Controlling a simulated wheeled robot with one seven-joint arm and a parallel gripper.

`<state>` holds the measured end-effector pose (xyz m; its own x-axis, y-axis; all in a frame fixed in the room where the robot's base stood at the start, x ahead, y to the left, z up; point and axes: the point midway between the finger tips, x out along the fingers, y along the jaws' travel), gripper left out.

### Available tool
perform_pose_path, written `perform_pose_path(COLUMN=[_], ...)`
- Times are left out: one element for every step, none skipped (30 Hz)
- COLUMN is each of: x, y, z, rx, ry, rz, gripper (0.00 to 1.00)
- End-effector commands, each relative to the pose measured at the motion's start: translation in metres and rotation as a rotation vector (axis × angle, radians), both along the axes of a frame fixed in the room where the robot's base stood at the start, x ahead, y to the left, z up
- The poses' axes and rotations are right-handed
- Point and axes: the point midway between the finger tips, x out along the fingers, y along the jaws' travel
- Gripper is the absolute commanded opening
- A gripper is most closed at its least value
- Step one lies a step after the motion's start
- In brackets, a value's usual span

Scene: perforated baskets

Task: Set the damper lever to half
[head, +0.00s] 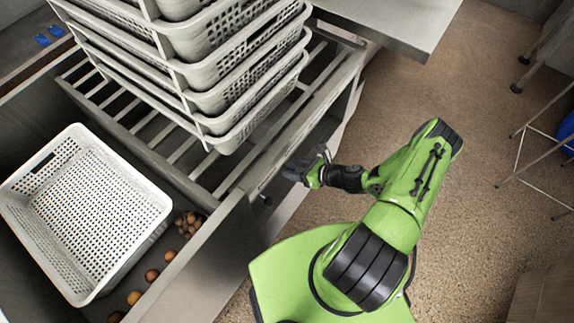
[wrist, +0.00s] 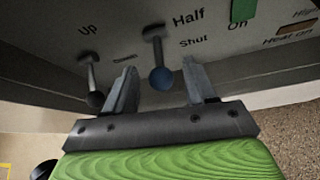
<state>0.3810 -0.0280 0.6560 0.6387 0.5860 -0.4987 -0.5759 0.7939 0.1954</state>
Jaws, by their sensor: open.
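In the wrist view a lever with a round blue knob (wrist: 161,78) hangs down from its pivot on a grey panel. The words Half and Shut are printed to the right of it; the word damper is not readable. My gripper (wrist: 160,68) is open, with one finger on each side of the blue knob. Gaps show between the knob and the fingers. In the head view my gripper (head: 306,169) is at the side of the bench, and the lever cannot be made out there.
A second lever with a black knob (wrist: 96,99) hangs just left of my left finger, by the word Up. A green switch (wrist: 243,10) is at the panel's upper right. Stacked baskets (head: 215,85) stand on a slatted rack; a white basket (head: 85,210) lies left, near brown round items.

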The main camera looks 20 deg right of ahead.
Motion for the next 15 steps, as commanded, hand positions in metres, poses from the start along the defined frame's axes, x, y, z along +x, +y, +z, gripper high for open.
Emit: perform_pose_path(x=[-0.010, -0.015, -0.023, -0.028, -0.033, -0.041, -0.046, -0.050, -0.056, -0.060, -0.063, -0.066, -0.069, -0.070, -0.072], y=[-0.011, -0.016, -0.022, -0.028, -0.033, -0.039, -0.044, -0.048, -0.053, -0.056, -0.059, -0.062, -0.064, -0.065, -0.066], z=[0.011, 0.015, 0.021, 0.026, 0.030, 0.035, 0.039, 0.042, 0.046, 0.049, 0.051, 0.054, 0.055, 0.056, 0.057], rx=[-0.001, -0.002, -0.001, -0.002, -0.002, -0.002, -0.002, -0.004, -0.003, -0.002, -0.002, -0.003, -0.002, -0.001, -0.001], ry=[0.002, 0.001, 0.002, 0.001, 0.000, 0.001, 0.001, 0.001, 0.001, 0.001, 0.000, 0.000, 0.000, -0.001, -0.001], rz=[-0.006, -0.005, -0.006, -0.006, -0.005, -0.005, -0.005, -0.004, -0.004, -0.004, -0.002, -0.003, -0.001, 0.000, 0.000], gripper=[0.55, 0.55, 0.55, 0.55, 0.55, 0.55, 0.55, 0.55, 0.55, 0.55, 0.55, 0.55, 0.55, 0.55, 0.55])
